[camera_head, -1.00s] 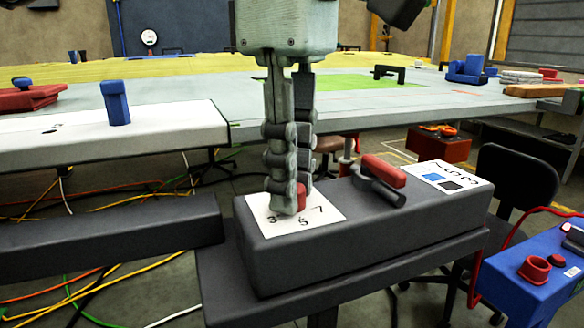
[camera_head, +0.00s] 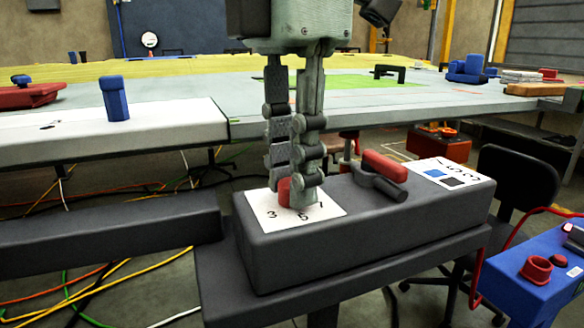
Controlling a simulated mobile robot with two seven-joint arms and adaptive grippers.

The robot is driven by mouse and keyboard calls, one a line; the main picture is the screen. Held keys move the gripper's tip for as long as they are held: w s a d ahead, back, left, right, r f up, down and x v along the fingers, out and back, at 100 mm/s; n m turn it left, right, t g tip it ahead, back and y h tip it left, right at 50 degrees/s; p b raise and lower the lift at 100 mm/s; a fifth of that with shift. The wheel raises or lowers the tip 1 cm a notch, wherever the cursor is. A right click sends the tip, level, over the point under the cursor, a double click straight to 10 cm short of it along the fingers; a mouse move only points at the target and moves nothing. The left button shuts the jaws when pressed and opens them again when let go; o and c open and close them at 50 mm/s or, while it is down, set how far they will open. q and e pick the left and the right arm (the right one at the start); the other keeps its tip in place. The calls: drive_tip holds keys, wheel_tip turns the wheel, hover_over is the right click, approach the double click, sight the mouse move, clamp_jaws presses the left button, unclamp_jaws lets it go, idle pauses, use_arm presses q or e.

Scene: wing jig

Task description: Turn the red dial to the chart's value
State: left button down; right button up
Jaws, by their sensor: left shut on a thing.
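The red dial (camera_head: 284,191) stands on a white card (camera_head: 266,210) printed with 3, 5 and 7, on the left end of a dark grey box. My left gripper (camera_head: 294,192) points down from above and is shut on the dial; its fingers hide part of the dial and of the card. I cannot tell which number the dial points to. The chart (camera_head: 464,174), a white card with numbers and blue and dark squares, lies at the right end of the box. My right gripper is not in view.
A red-handled lever (camera_head: 384,167) sits on the dark grey box (camera_head: 360,228) between dial and chart. A long table (camera_head: 180,125) with a blue block (camera_head: 115,98) stands behind. A blue box (camera_head: 535,262) is at the lower right.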

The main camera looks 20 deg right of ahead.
use_arm(q)
drive_tip(key=n, duration=0.3)
drive_tip(key=shift+n+b, duration=0.3)
drive_tip(key=shift+n, duration=0.1)
drive_tip(key=n, duration=0.3)
drive_tip(key=shift+n+b, duration=0.3)
drive_tip(key=shift+b, duration=0.05)
drive_tip(key=shift+n, duration=0.6)
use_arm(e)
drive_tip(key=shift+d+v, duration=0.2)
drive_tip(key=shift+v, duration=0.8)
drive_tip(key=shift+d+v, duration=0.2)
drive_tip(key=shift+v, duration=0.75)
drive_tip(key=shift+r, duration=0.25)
use_arm(q)
drive_tip(key=c, duration=1.3)
unclamp_jaws()
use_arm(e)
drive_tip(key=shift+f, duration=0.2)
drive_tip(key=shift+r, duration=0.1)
use_arm(q)
wheel_tip(320, 180, up, 12)
drive_tip(key=shift+r, duration=0.1)
